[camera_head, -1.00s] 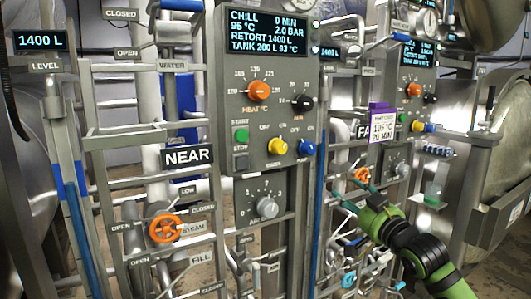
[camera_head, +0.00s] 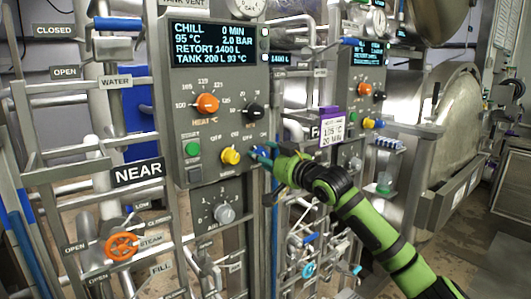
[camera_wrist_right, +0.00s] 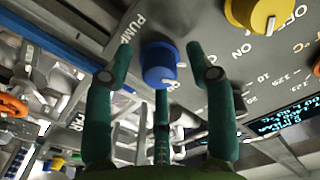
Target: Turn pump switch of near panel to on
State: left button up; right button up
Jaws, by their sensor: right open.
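The near panel (camera_head: 215,80) stands beside the NEAR sign in the head view. Its blue pump knob (camera_head: 262,152) is at the lower right of the panel, partly covered by my right gripper (camera_head: 262,156). In the right wrist view the blue knob (camera_wrist_right: 158,62) lies between the spread green fingers of my right gripper (camera_wrist_right: 160,72), below the word PUMP. The fingers are open, with a gap visible on each side of the knob. A white mark shows on the knob, but its setting cannot be read for sure. My left gripper is not in view.
A yellow knob (camera_head: 230,156) sits just left of the blue one, with a green button (camera_head: 193,149) further left. Orange (camera_head: 206,103) and black (camera_head: 253,112) knobs are above.

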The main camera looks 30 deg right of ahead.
grip_shut()
